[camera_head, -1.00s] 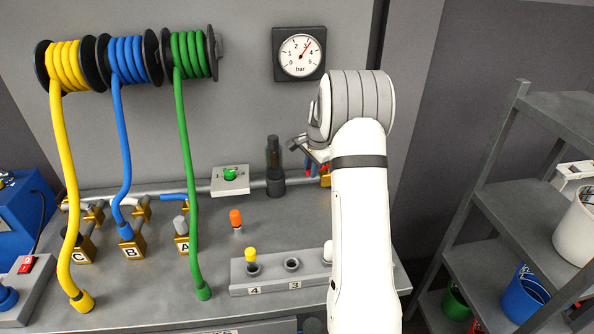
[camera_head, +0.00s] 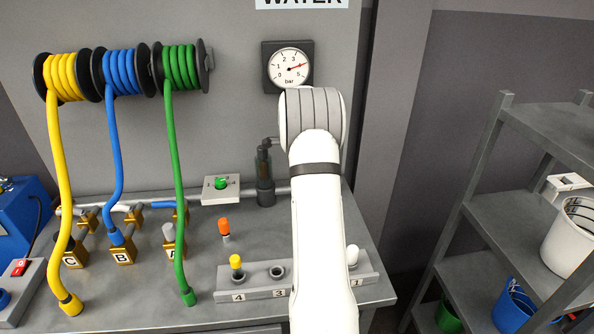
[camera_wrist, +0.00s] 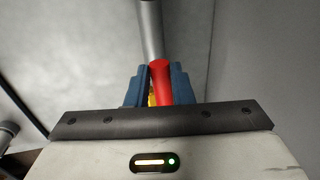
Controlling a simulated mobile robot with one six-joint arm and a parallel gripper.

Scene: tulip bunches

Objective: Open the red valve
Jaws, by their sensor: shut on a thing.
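The red valve (camera_wrist: 160,76) shows in the wrist view as a red handle in line with a grey pipe (camera_wrist: 150,30). My gripper (camera_wrist: 159,84) has its two blue fingers shut on this red handle, one on each side. A little yellow brass shows beside the red between the fingers. In the head view my white arm hides the gripper and the red valve.
Yellow (camera_head: 64,200), blue (camera_head: 115,160) and green (camera_head: 175,190) hoses hang at the left. A numbered grey block (camera_head: 256,293) with a yellow plug (camera_head: 236,261) lies at the bench front. An orange plug (camera_head: 223,228) stands behind it. A shelf (camera_head: 520,220) stands at the right.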

